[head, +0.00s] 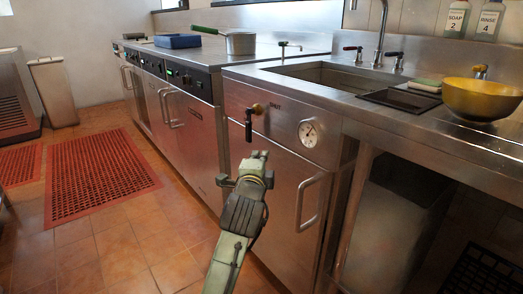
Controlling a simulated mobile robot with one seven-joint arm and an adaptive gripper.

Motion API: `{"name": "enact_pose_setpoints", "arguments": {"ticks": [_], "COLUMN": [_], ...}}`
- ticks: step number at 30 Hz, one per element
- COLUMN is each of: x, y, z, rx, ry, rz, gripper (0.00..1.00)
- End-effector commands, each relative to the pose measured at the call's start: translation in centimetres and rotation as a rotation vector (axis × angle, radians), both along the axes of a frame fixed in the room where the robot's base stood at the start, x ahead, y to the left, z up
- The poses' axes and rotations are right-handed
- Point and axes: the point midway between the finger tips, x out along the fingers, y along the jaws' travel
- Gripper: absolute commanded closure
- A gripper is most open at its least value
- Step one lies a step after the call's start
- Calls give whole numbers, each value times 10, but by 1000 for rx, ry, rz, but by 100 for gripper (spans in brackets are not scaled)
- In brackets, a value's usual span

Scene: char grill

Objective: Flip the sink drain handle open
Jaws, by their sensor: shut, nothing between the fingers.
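The sink drain handle (248,130) is a small dark lever on the steel front panel below the sink's left end. It hangs down from a brass-coloured fitting (257,108). My gripper (257,158) is below the handle and slightly to its right in the head view, in front of the cabinet door. It looks shut and empty, with a visible gap between it and the handle. The arm partly hides the fingers' shape. The sink basin (340,78) is set into the counter above.
A round dial gauge (308,133) sits right of the handle. A vertical door handle (308,203) stands out below it. The counter edge overhangs above. A yellow bowl (482,98) and a sponge (425,85) are on the counter at right. Tiled floor (115,255) is open at left.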

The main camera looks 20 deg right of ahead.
Motion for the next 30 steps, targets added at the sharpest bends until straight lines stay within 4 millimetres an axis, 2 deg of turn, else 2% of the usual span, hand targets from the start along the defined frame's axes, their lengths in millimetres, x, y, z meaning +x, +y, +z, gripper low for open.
{"name": "enact_pose_setpoints", "arguments": {"ticks": [3,7,20,23,25,29,30], "x": [-15,-23,-25,-21,-17,-18,-22], "y": [7,11,16,35,62,133,158], "z": [-1,-1,4,24,50,113,133], "rx": [-1,0,-9,-62,-133,-314,-372], "ry": [0,2,-4,-31,-72,-187,-229], "rz": [0,1,7,42,88,191,222], "gripper": [100,100,100,100,100,100,100]}}
